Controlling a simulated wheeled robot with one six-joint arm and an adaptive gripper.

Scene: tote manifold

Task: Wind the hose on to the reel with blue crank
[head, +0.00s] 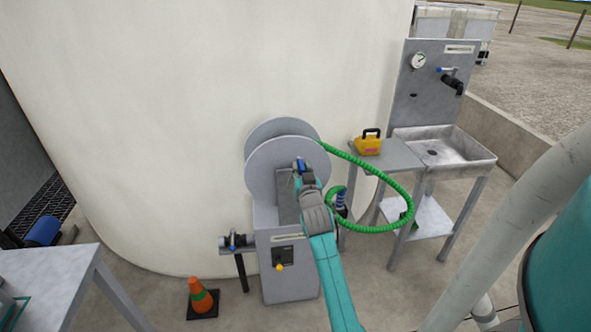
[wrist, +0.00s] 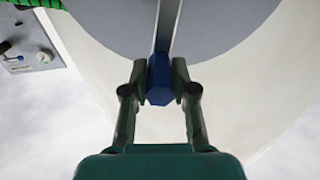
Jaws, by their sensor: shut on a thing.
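The hose reel (head: 265,165) stands against the large pale tank, with two grey discs on a grey pedestal. The blue crank handle (wrist: 160,80) sits between the two fingers of my gripper (wrist: 160,83) in the wrist view, and my gripper is shut on it. A grey crank arm (wrist: 168,25) runs from the handle across the disc. In the head view my gripper (head: 299,172) is at the front of the disc, and the blue handle shows only partly. The green hose (head: 412,205) leaves the reel's right side and loops out in the air and back toward the pedestal.
A grey side table (head: 395,154) with a yellow box (head: 369,143) stands right of the reel, beside a sink (head: 445,150) with a gauge panel. An orange cone (head: 201,297) stands on the floor at the lower left. A grey table (head: 45,275) fills the left corner.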

